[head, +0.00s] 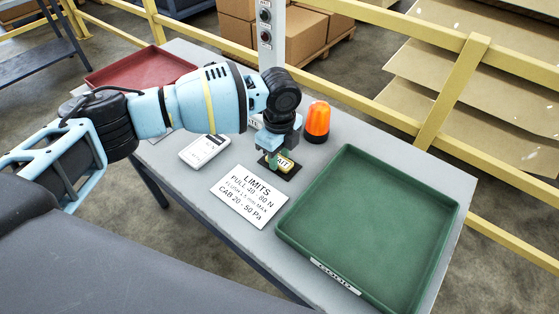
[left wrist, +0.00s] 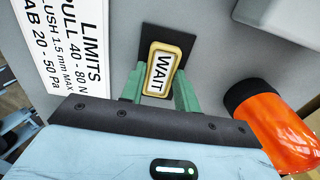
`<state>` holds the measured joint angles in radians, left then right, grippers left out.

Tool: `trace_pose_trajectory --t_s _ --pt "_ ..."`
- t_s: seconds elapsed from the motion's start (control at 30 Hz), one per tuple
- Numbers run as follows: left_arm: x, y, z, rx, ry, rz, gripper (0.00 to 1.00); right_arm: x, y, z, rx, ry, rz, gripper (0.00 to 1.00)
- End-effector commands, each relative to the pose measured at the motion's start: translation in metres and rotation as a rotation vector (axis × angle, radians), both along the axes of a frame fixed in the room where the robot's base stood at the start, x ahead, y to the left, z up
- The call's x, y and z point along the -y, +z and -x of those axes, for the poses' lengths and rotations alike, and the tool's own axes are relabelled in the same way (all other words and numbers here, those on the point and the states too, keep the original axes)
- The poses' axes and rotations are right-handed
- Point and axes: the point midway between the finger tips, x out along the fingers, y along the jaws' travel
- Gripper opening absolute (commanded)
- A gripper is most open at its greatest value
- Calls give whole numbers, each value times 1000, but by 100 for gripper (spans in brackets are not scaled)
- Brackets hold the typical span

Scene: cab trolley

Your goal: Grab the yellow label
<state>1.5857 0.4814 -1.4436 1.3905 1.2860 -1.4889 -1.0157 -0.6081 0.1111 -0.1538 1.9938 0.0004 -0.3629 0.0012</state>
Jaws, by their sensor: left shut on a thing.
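The yellow label (head: 286,164) has a white face reading WAIT and sits over a small black pad (head: 292,172) on the grey table. In the left wrist view the yellow label (left wrist: 167,60) lies between the green fingertips, with the black pad (left wrist: 148,35) behind it. My left gripper (head: 278,160) is shut on the label, one finger at each side. I cannot tell whether the label touches the pad. My right gripper is not in view.
An orange beacon (head: 317,122) stands close behind my left gripper. A white LIMITS sign (head: 249,197) lies in front. A green GOOD tray (head: 445,232) is at the right, empty. A red tray (head: 110,70) is at the back left. A white device (head: 204,150) lies left.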

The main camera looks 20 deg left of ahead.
Motion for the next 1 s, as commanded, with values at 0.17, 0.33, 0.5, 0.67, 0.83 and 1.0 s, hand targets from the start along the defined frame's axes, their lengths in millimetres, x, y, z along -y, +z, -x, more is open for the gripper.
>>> trace_pose_trajectory --t_s 0.17,0.33,0.5,0.67,0.83,1.0 --pt "0 0 0 0 0 0 9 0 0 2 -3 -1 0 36" --pt "0 1 0 1 0 0 9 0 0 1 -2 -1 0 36" --pt "0 10 0 1 -1 0 9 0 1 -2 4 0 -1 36" --pt "1 31 -1 3 -1 2 9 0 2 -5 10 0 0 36" --pt "-10 39 17 1 -2 0 9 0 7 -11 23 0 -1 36" --pt "-25 41 43 1 -2 -1 9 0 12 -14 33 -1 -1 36"
